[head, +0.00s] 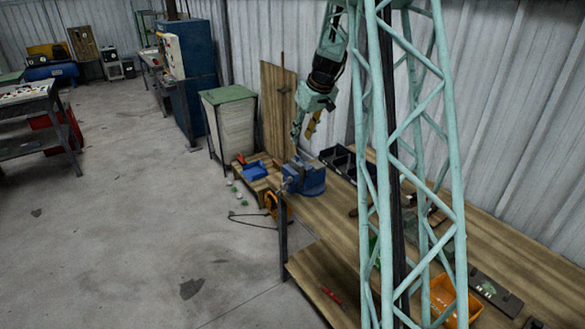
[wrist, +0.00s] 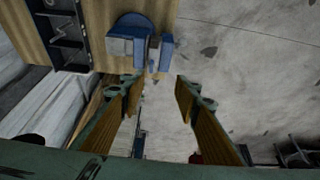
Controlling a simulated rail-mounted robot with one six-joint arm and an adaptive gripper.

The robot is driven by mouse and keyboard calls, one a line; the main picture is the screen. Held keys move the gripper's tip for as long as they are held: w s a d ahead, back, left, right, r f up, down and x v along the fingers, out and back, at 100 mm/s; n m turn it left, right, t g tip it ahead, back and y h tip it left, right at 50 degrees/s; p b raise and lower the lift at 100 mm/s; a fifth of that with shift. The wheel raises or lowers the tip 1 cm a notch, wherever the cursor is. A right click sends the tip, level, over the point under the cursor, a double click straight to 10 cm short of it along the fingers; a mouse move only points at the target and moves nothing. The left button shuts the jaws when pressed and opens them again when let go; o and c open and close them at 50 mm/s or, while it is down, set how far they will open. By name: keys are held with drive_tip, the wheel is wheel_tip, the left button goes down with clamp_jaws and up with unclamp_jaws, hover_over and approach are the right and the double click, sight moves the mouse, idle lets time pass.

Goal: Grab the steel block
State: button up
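A blue bench vise (head: 305,180) stands at the far left end of the wooden workbench. It also shows near the top of the wrist view (wrist: 125,46), with a narrow grey piece (wrist: 153,54) at its jaws. I cannot tell whether this grey piece is the steel block or part of the vise. No other steel block can be made out. My gripper (head: 305,133) hangs above the vise, fingers pointing down. In the wrist view its two fingers (wrist: 160,84) are wide apart with nothing between them, and the vise lies beyond the fingertips.
The wooden bench (head: 325,215) runs to the lower right. A black compartment tray (wrist: 65,32) lies on it beside the vise. A blue bin (head: 255,170) sits on a low wooden surface behind the vise. An orange bin (head: 441,297) is at the near end. Concrete floor lies open at left.

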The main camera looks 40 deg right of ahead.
drive_tip(key=shift+w+d+f, duration=0.25)
drive_tip(key=shift+d+f, duration=0.3)
drive_tip(key=shift+d, duration=0.05)
drive_tip(key=shift+w+d+f, duration=0.2)
drive_tip(key=shift+d+f, duration=0.3)
drive_tip(key=shift+d, duration=0.05)
approach(297, 159)
drive_tip(key=shift+d+p+x, duration=0.1)
drive_tip(key=shift+p+x, duration=0.15)
drive_tip(key=shift+x, duration=1)
drive_tip(key=shift+d+p+x, duration=0.15)
drive_tip(key=shift+p+x, duration=0.05)
drive_tip(key=shift+x, duration=1.1)
drive_tip(key=shift+w, duration=0.2)
drive_tip(key=shift+p+x, duration=0.5)
drive_tip(key=shift+x, duration=2)
drive_tip(key=shift+w, duration=0.1)
drive_tip(key=shift+c, duration=0.5)
clamp_jaws()
